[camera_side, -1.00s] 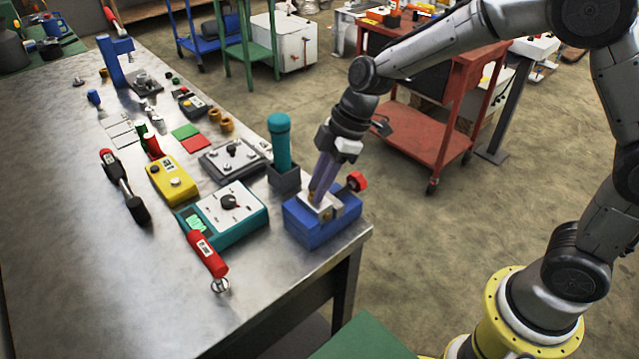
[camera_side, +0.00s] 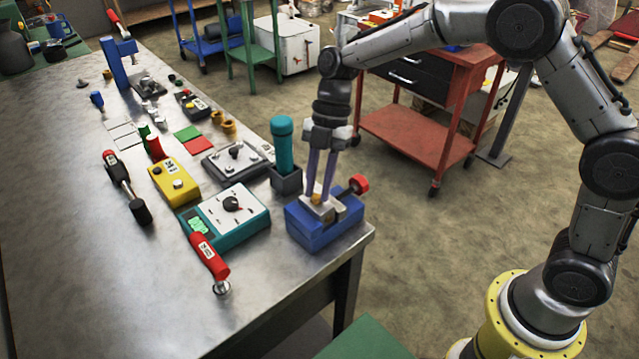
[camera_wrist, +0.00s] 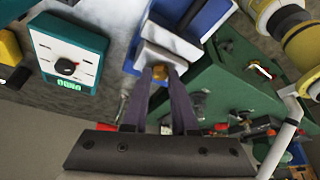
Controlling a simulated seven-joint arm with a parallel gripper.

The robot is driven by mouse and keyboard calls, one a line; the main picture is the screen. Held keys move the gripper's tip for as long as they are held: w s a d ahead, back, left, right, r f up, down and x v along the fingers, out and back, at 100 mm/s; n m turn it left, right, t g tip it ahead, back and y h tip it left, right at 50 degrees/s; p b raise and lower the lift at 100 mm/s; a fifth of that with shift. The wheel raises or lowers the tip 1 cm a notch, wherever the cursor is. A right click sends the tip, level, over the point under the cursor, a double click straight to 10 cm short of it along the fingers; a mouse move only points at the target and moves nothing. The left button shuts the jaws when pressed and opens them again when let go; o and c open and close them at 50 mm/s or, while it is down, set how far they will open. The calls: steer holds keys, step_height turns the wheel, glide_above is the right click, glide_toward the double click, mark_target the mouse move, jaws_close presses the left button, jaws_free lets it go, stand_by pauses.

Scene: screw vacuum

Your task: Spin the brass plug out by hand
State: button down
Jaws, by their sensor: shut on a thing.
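The brass plug (camera_side: 317,199) sits at the top of a pale block (camera_side: 322,210) on the blue base (camera_side: 312,232) at the table's front right corner. My gripper (camera_side: 317,194) comes down from above with its two long purple fingers on either side of the plug, and it is shut on it. In the wrist view the brass plug (camera_wrist: 160,72) shows between the fingertips (camera_wrist: 161,75), against the pale block (camera_wrist: 160,55). The fingers hide part of the plug, and I cannot tell how far it sits in the block.
A red knob (camera_side: 358,184) sticks out on the right of the blue base. A teal cylinder (camera_side: 282,145) stands in a dark holder just behind it. A teal meter box (camera_side: 228,215) and a red-handled tool (camera_side: 208,257) lie to the left.

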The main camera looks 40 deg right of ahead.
steer(key=shift+d+f+n, duration=0.1)
steer(key=shift+f+n, duration=0.2)
steer(key=shift+n, duration=0.2)
steer(key=c, duration=0.7)
jaws_free()
steer(key=shift+r, duration=0.1)
steer(key=shift+w+r, duration=0.1)
steer(key=shift+r, duration=0.1)
steer(key=v, duration=1.3)
steer(key=shift+w+r, duration=0.2)
steer(key=shift+r, duration=0.1)
